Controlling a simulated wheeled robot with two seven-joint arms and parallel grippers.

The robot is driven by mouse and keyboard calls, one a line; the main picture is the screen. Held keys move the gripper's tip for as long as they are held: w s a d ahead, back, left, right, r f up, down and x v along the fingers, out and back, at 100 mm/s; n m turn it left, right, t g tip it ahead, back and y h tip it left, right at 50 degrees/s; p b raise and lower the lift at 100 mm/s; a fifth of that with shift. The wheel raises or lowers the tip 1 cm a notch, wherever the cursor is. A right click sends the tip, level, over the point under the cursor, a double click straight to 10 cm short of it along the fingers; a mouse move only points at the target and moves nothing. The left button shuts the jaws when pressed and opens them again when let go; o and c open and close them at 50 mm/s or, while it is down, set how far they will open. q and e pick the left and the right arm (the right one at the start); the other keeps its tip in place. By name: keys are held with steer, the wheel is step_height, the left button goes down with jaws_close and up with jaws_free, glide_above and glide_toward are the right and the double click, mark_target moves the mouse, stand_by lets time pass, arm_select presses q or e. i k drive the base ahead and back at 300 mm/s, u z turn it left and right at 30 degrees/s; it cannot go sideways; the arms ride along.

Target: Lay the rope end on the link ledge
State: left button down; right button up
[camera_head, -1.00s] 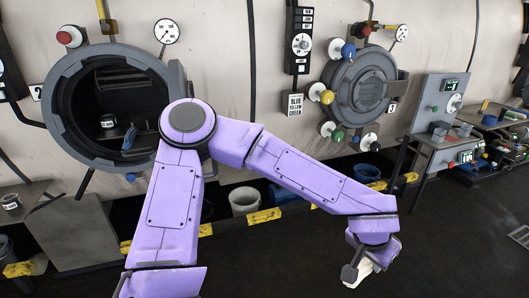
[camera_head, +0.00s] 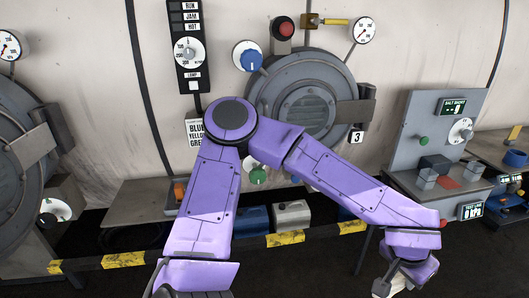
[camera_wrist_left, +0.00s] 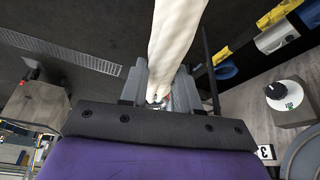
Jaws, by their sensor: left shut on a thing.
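My left gripper (camera_head: 393,284) is at the bottom right of the head view, low over the dark floor. It is shut on the white rope end (camera_head: 402,281), of which only a small part shows there. In the left wrist view the white rope (camera_wrist_left: 178,35) runs up from between the fingers (camera_wrist_left: 162,92) to the top edge of the picture. I cannot tell which surface is the link ledge. My right gripper is not in view.
A round closed machine door (camera_head: 302,100) stands behind my arm. A grey shelf (camera_head: 138,196) juts out left of my arm. A control stand (camera_head: 436,135) with blocks on its shelf is at right. Yellow-marked rails (camera_head: 124,260) edge the floor.

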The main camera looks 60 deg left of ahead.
mark_target(134, 199)
steer(key=i, duration=0.35)
steer(key=u, duration=2.55)
steer(key=i, duration=1)
steer(key=u, duration=0.05)
